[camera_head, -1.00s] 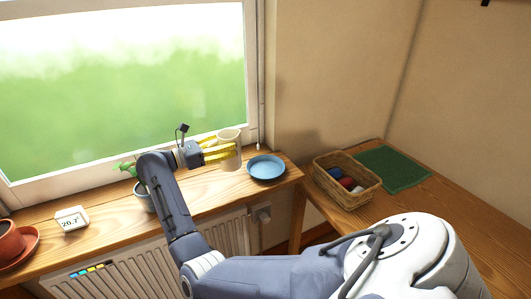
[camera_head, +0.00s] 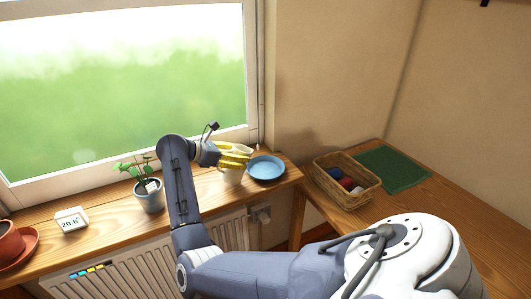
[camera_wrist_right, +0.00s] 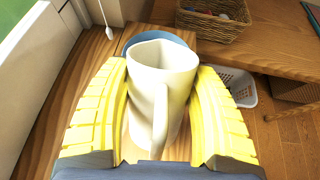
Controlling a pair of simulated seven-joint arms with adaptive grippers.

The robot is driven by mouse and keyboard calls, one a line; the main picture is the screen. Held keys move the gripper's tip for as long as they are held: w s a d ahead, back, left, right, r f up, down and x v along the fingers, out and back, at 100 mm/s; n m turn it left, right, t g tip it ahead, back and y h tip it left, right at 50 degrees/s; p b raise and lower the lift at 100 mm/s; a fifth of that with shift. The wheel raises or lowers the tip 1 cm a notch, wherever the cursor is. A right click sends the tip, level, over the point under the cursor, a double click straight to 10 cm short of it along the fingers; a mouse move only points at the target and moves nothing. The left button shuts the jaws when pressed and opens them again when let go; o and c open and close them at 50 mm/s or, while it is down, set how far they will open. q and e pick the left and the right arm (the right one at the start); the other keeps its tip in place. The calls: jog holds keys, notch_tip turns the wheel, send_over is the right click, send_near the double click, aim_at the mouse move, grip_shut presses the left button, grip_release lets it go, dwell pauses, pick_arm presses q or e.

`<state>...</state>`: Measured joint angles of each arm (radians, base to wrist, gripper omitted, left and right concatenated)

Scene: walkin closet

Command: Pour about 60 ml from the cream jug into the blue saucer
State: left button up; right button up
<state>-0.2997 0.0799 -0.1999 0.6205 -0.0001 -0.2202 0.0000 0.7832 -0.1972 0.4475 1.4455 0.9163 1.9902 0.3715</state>
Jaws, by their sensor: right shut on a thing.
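The cream jug (camera_wrist_right: 161,85) is between the yellow fingers of my right gripper (camera_head: 235,155), which is shut on it. In the right wrist view it looks about upright, its handle toward the wrist; I cannot make out any liquid. In the head view the fingers and wrist hide much of the jug (camera_head: 233,177), low over the sill; I cannot tell whether it touches the wood. The blue saucer (camera_head: 267,168) lies on the sill just right of the jug. In the wrist view the saucer (camera_wrist_right: 152,34) shows behind the jug, partly hidden. My left gripper is not in view.
A potted plant (camera_head: 149,198), a small white display (camera_head: 71,220) and a terracotta pot (camera_head: 11,243) stand along the sill to the left. The window (camera_head: 120,90) is behind. A wicker basket (camera_head: 346,194) and green mat (camera_head: 394,167) are on the right-hand table.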

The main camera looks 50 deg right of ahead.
jog(key=shift+s+d+y, duration=0.25)
jog(key=shift+d+y, duration=0.65)
jog(key=shift+y, duration=0.1)
jog(key=shift+d+f+t+y, duration=0.3)
jog(key=shift+t+y, duration=0.2)
jog(key=shift+y, duration=0.3)
jog(key=shift+f+y, duration=0.2)
jog(key=shift+y, duration=0.3)
jog(key=shift+s+d+f+t+y+p, duration=0.1)
jog(key=shift+d+f+t+y+p, duration=0.15)
jog(key=shift+y, duration=0.35)
jog(key=shift+s+d+f+t+y+p, duration=0.1)
jog(key=shift+f+t+y+p, duration=0.1)
jog(key=shift+f+y, duration=0.3)
jog(key=shift+d+r+y+p, duration=0.15)
jog(key=shift+y+p, duration=0.35)
jog(key=shift+p, duration=0.25)
jog(key=shift+a+h, duration=0.25)
jog(key=shift+h, duration=0.45)
jog(key=h, duration=0.1)
jog(key=r+g+h, duration=0.1)
jog(key=h, duration=0.1)
jog(key=shift+w+a+r, duration=0.15)
jog(key=shift+a+r, duration=0.1)
jog(key=shift+a+r+h, duration=0.2)
jog(key=shift+a+h, duration=0.05)
jog(key=shift+h, duration=0.25)
jog(key=shift+w+a, duration=0.1)
dwell(1.2)
